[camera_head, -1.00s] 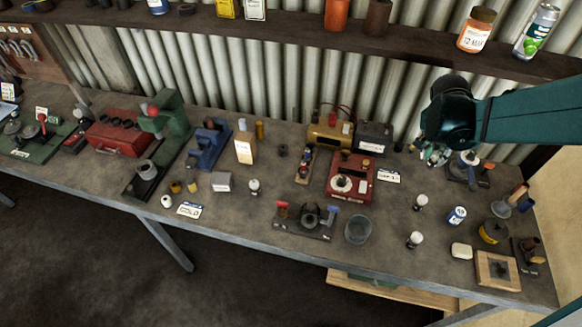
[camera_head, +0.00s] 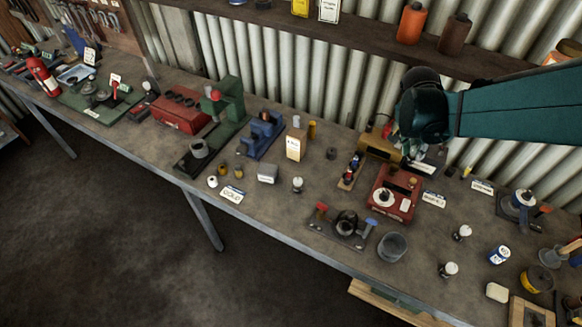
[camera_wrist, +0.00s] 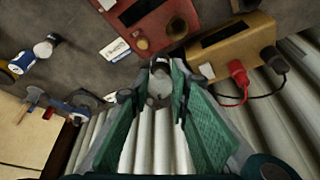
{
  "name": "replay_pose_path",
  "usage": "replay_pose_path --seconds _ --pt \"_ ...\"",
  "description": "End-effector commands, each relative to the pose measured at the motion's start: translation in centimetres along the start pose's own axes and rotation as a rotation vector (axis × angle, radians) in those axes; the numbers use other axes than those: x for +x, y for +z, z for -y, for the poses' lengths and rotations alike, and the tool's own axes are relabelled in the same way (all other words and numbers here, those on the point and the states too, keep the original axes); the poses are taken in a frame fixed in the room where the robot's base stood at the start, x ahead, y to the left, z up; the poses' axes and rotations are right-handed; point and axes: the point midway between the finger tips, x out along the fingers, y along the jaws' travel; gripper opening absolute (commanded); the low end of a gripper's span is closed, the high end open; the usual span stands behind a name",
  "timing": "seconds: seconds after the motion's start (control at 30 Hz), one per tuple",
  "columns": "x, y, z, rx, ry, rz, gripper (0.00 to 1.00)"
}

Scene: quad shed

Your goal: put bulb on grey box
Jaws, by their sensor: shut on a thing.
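In the head view my gripper (camera_head: 404,150) hangs over the back of the bench, by the yellow box; the bulb is too small to make out there. A small light grey box (camera_head: 267,174) sits on the bench left of my gripper, behind the COLD card. It is not seen in the wrist view.
A red instrument (camera_head: 392,193) and a yellow box (camera_head: 381,145) with red leads stand near my gripper. A white-topped piece (camera_head: 298,184) stands right of the grey box, a tan carton (camera_head: 296,145) behind it. A shelf and corrugated wall close off the back.

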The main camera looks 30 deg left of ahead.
Motion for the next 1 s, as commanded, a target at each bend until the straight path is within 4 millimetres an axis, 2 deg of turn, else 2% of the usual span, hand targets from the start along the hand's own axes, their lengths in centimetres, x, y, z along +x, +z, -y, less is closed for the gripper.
replay_pose_path --seconds 0.1,0.5,1.0 --pt "-1.0 1.8 2.4 -0.030 -0.012 0.000 0.07" --pt "-4.4 8.5 9.5 -0.117 -0.047 -0.001 0.07" --pt "-9.2 18.2 16.8 -0.227 -0.091 -0.002 0.07"
